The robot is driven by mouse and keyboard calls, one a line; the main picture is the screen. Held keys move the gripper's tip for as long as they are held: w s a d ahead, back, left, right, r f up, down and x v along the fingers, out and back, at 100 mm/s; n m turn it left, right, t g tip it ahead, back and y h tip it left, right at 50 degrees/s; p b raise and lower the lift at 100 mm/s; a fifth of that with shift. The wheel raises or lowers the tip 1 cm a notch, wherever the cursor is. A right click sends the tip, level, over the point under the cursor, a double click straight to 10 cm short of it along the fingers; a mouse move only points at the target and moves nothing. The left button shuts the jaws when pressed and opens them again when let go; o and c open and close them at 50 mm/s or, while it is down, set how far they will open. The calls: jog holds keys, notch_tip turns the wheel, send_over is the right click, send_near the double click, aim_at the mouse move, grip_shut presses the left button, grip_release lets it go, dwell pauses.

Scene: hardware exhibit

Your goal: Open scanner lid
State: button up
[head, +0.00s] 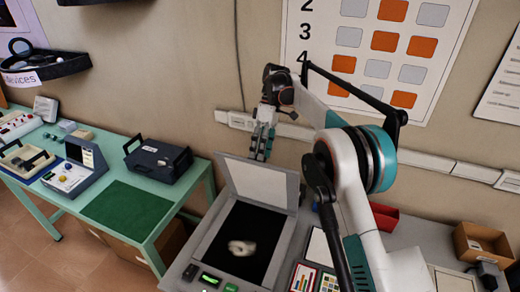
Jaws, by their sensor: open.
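The scanner (190,262) is a grey box on the right-hand bench, with a dark bed and small green-lit controls at its front. Its grey lid (258,182) with a pale inner panel stands raised, tilted up at the back of the bed. A small pale blurred patch (241,247) shows on the dark bed. My gripper (261,156) is open and points down at the lid's top edge, close to the wall. Whether the fingers touch the lid cannot be told. Nothing shows held in them.
My arm covers part of the bench at right. Colour cards (304,279), a red bin (384,216) and a cardboard box (482,243) lie on that bench. A green table (138,251) with a dark case (158,160) stands at left. A cable trunking (430,161) runs along the wall.

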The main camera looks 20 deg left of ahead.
jog(key=shift+o, duration=0.9)
jog(key=shift+w+d+f, duration=0.2)
jog(key=shift+w+f, duration=0.2)
jog(key=shift+f, duration=0.05)
jog(key=shift+s+r, duration=0.15)
jog(key=shift+s, duration=0.05)
jog(key=shift+c, duration=0.7)
jog(key=shift+a, duration=0.1)
jog(key=shift+c, duration=0.3)
jog(key=shift+r, duration=0.1)
jog(key=shift+r, duration=0.2)
jog(key=shift+c, duration=0.4)
jog(key=r, duration=1)
jog(key=shift+s+a, duration=0.1)
jog(key=shift+s, duration=0.1)
jog(key=shift+c, duration=0.2)
